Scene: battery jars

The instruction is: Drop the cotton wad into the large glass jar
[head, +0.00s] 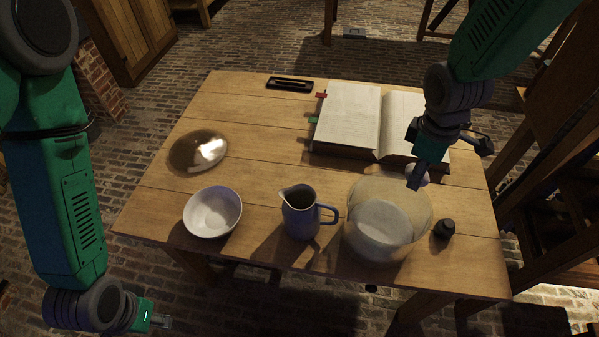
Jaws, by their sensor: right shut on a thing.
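The large glass jar (386,227) stands upright at the front right of the table, clear and wide, with a pale round area inside it. My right gripper (418,176) is over the jar's back right rim, pointing down. It is shut on a small white cotton wad (424,179), which is mostly hidden behind the dark finger. I cannot tell whether the wad is over the opening or just beside the rim. My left gripper (159,321) is low at the lower left, off the table's front edge. Its fingers are too small and dark to read.
A blue jug (301,214) stands left of the jar, with a white bowl (212,213) and a shiny dome (198,151) further left. A small black bottle (444,229) is right of the jar. An open book (349,118) lies behind, near a black tray (290,83).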

